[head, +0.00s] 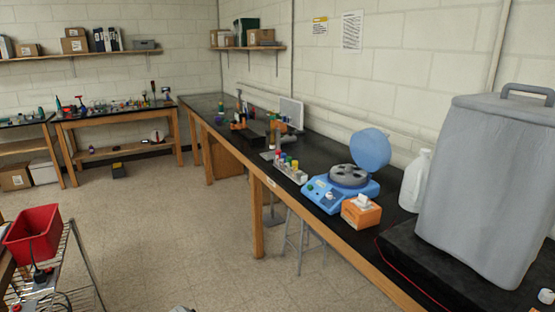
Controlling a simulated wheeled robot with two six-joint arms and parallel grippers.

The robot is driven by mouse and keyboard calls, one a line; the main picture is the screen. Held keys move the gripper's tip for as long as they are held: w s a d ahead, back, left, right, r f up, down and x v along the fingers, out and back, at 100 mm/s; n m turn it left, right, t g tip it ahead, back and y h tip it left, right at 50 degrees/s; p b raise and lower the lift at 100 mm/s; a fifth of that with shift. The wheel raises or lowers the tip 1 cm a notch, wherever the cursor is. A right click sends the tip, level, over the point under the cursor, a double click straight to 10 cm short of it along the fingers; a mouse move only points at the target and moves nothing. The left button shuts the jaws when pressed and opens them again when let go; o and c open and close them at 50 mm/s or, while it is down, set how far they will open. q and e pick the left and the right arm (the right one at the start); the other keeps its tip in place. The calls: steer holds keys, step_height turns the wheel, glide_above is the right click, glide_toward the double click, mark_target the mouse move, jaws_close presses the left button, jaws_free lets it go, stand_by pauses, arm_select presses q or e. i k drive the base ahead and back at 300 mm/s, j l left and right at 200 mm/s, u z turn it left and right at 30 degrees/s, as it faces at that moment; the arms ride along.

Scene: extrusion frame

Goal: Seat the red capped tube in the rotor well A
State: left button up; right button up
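The blue centrifuge (325,200) stands on the long black bench with its round lid (370,149) raised. Its grey rotor (348,177) shows dark wells; no letter is readable, so I cannot tell which is well A. A pale tube rack (292,175) just left of the centrifuge holds several tubes with coloured caps. A small red cap (278,154) shows at the rack's far end, too small to see its tube clearly. Neither of my grippers can be made out.
An orange-and-white box (361,212) sits in front of the centrifuge, near the bench edge. A white jug (415,181) and a large grey container (490,185) stand to the right. A stool (300,240) is under the bench. The floor (190,220) left of the bench is open.

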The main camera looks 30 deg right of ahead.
mark_target(348, 175)
steer(key=z, duration=1.5)
steer(key=i+j+z, duration=0.1)
steer(key=i+j, duration=0.2)
steer(key=i+j+z, duration=0.1)
steer(key=i+j, duration=0.2)
steer(key=j, duration=0.15)
steer(key=i+j+z, duration=0.1)
steer(key=i+j, duration=0.2)
steer(key=i+j+z, duration=0.1)
steer(key=i+j, duration=0.15)
steer(key=j, duration=0.25)
steer(key=i+j+z, duration=0.1)
steer(key=i+j, duration=0.15)
steer(key=j, duration=0.2)
steer(key=i+j+z, duration=0.1)
steer(key=i+j, duration=0.15)
steer(key=j, duration=0.25)
steer(key=i+j, duration=0.2)
steer(key=j, duration=0.25)
steer(key=i+j+z, duration=0.15)
steer(key=j, duration=0.35)
steer(key=i, duration=0.1)
